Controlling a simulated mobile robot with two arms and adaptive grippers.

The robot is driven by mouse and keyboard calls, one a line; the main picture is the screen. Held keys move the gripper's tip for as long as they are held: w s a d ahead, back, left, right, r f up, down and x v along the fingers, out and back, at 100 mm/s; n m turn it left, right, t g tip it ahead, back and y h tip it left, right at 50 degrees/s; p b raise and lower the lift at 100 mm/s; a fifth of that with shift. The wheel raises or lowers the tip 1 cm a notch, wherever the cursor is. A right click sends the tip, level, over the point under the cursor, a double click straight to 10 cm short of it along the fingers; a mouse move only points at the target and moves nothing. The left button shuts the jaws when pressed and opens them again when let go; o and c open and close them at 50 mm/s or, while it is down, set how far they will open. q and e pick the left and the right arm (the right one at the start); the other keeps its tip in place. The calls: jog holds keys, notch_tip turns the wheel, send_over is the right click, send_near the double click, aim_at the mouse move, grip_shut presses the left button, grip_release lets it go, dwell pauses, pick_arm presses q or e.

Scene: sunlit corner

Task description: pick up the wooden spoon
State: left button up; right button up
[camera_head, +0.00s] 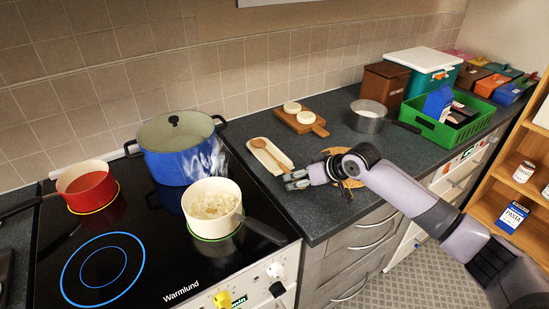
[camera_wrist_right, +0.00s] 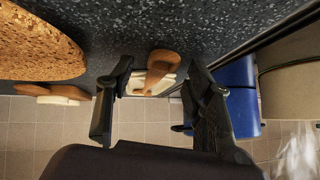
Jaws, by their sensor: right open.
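The wooden spoon (camera_head: 274,154) lies on a white spoon rest (camera_head: 263,161) on the dark counter, just right of the hob. Its bowl is toward the wall and its handle slants toward my right gripper (camera_head: 292,180). My right gripper is open just in front of the handle's near end, with the arm coming in from the right. In the right wrist view the wooden spoon (camera_wrist_right: 160,66) appears between the two open fingers (camera_wrist_right: 157,72), with the white rest (camera_wrist_right: 138,86) behind it. No contact with the spoon is visible. My left gripper is not in view.
A cream saucepan (camera_head: 211,206) with its dark handle reaching toward the counter and a steaming blue pot (camera_head: 180,162) stand left. A round cork mat (camera_wrist_right: 38,45) is partly under my arm. A cutting board (camera_head: 301,124) with white rounds and a metal saucepan (camera_head: 368,117) stand behind.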

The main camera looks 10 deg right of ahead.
jog(key=shift+w+f, duration=0.1)
jog(key=shift+c, duration=0.5)
grip_shut()
